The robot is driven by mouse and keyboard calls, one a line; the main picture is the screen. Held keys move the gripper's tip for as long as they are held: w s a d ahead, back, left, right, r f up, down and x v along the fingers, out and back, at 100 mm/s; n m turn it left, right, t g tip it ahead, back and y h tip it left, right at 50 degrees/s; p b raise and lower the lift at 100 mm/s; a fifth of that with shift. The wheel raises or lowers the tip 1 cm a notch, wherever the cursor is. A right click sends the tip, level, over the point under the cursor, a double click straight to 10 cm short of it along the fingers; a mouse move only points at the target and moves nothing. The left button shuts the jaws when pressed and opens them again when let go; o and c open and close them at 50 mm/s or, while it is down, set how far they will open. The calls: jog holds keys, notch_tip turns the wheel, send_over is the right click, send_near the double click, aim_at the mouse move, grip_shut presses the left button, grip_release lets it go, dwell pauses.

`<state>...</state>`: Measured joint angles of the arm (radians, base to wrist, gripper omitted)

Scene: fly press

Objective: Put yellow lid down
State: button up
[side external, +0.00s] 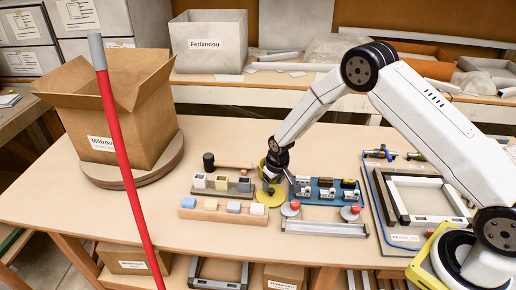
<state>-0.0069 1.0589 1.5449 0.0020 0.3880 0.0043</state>
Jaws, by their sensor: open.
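A yellow round piece (272,198), which looks like the yellow lid, lies on the table at the middle of the work area. Another yellow edge (263,168) shows just above it, beside my gripper; I cannot tell whether it is a separate piece. My gripper (270,187) points down right over the yellow round piece and hides part of it. The gripper is open. The fingers are small and dark here, and I cannot tell whether they touch the yellow piece.
Left of my gripper are a mallet (228,166), a grey holder (215,190) and a wooden block (222,212) with small pieces. A blue tray (322,200) and a red-knobbed metal fixture (325,229) are to the right. A red pole (125,165) crosses the foreground near an open carton (140,125).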

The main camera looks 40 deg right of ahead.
aim_at(276, 200)
notch_tip(276, 200, up, 9)
jog(key=s, duration=0.1)
jog(key=shift+s, duration=0.2)
jog(key=shift+r, duration=0.15)
dwell(0.6)
jog(key=s+r, duration=0.5)
jog(key=s, duration=0.6)
jog(key=s+r, duration=0.5)
jog(key=s, duration=0.6)
jog(key=shift+d+r+t, duration=0.2)
jog(key=shift+r+t, duration=0.05)
jog(key=shift+t, duration=0.15)
